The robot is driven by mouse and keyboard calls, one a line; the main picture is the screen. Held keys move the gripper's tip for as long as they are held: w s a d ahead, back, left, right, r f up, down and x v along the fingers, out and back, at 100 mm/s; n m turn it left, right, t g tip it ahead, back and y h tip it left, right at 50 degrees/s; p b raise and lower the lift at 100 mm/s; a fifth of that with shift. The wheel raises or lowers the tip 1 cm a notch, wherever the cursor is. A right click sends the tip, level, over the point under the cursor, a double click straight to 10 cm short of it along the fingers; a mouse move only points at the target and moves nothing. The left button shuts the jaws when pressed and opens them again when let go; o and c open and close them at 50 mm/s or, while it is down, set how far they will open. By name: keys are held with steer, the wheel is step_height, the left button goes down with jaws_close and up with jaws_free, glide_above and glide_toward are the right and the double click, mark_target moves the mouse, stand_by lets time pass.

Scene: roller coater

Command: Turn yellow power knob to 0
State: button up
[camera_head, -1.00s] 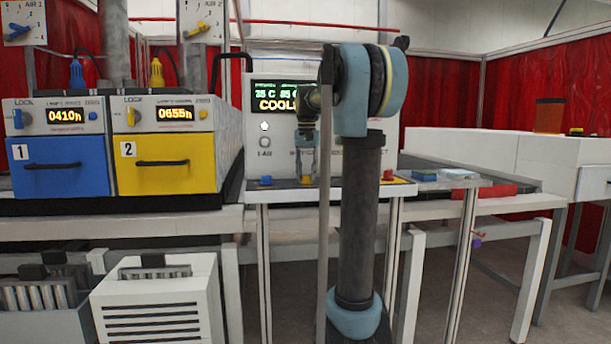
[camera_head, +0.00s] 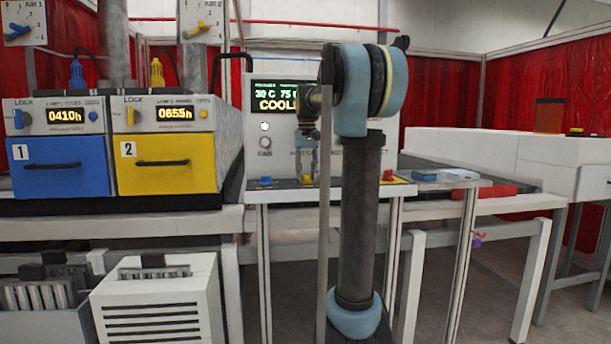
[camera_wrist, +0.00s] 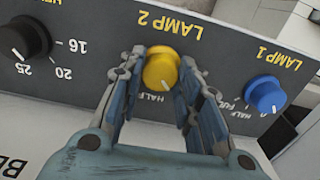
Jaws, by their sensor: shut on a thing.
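The yellow power knob (camera_wrist: 161,69) sits under the upside-down label "LAMP 2" on a dark sloped panel (camera_wrist: 205,50). My gripper (camera_wrist: 160,75) is shut on it, with one finger on each side, in the wrist view. The white pointer mark on the knob points down and slightly right, a little past the "HALF" label. The digit 0 is not readable there. In the head view my gripper (camera_head: 306,170) reaches down to the front panel of the white machine (camera_head: 265,135), and the knob is hidden or too small to tell.
In the wrist view a blue knob (camera_wrist: 265,95) under "LAMP 1" is to the right and a black knob (camera_wrist: 24,38) with numbers to the left. The machine's display (camera_head: 285,96) reads "COOL", partly hidden by my arm. Yellow and blue drawer units stand at left.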

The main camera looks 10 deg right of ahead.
steer(key=shift+w, duration=0.1)
steer(key=o, duration=1.1)
steer(key=shift+r, duration=0.15)
step_height(320, 180, up, 12)
steer(key=shift+f, duration=0.2)
steer(key=s+f, duration=1.1)
steer(key=f, duration=0.3)
steer(key=s+f+t, duration=0.1)
steer(key=s+f, duration=1.1)
steer(key=f, duration=0.2)
steer(key=s+f+t, duration=0.1)
steer(key=s+f, duration=1.1)
steer(key=f, duration=0.2)
steer(key=shift+s+f, duration=0.15)
steer(key=shift+f, duration=0.15)
